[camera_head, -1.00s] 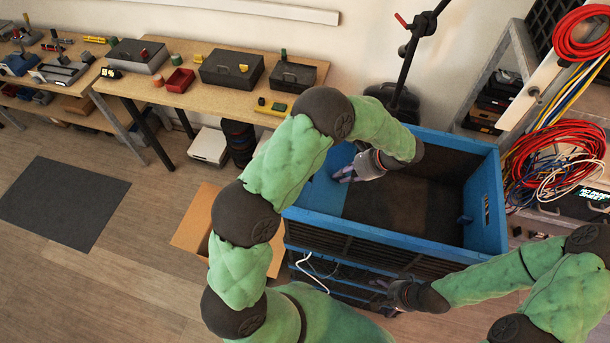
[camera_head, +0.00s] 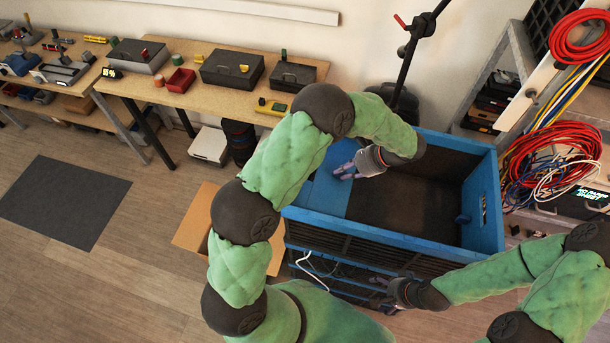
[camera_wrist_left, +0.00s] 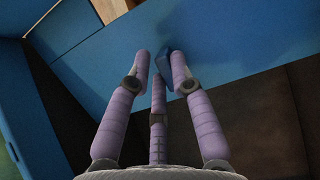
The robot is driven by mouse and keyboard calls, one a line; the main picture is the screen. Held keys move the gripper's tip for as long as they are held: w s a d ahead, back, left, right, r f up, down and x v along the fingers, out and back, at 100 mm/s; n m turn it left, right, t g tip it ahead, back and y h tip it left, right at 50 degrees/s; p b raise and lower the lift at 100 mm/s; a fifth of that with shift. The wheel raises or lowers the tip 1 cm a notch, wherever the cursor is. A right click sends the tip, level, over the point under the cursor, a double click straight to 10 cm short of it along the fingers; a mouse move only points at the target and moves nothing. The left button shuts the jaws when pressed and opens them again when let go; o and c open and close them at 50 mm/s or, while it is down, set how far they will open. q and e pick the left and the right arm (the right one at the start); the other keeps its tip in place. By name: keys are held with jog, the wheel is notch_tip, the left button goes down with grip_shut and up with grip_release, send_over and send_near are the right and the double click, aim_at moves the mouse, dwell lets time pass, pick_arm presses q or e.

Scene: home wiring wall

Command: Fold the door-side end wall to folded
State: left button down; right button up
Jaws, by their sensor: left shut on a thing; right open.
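A blue crate (camera_head: 484,200) with a dark inside stands at centre right in the head view. Its left end wall (camera_head: 323,195) shows a broad blue face leaning inward over the dark crate floor (camera_head: 405,212). The right end wall (camera_head: 486,207) stands upright, with a small blue tab inside. My left gripper (camera_head: 346,171) is over the left end wall, shut on a small blue tab (camera_wrist_left: 176,62) on the blue panel (camera_wrist_left: 215,45) in the wrist view. My right gripper (camera_head: 380,287) is open and empty, low beside the crate's near long side.
A wooden bench (camera_head: 215,85) with tool cases stands behind at left. A cardboard box (camera_head: 200,222) lies on the floor left of the crate. A dark stand (camera_head: 405,75) rises behind it. Coiled cables (camera_head: 555,150) hang at right. The left floor is open.

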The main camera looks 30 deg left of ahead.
pick_arm(q)
jog(key=shift+w+a+r, duration=0.15)
jog(key=shift+w+r, duration=0.25)
jog(key=shift+r, duration=0.05)
jog(key=shift+a+r+p, duration=0.1)
jog(key=shift+r+p, duration=0.6)
jog(key=shift+r, duration=0.15)
jog(key=c, duration=1.3)
grip_release()
jog(key=shift+o, duration=1.4)
jog(key=shift+a+f, duration=0.1)
jog(key=shift+f, duration=0.1)
jog(key=shift+d, duration=0.2)
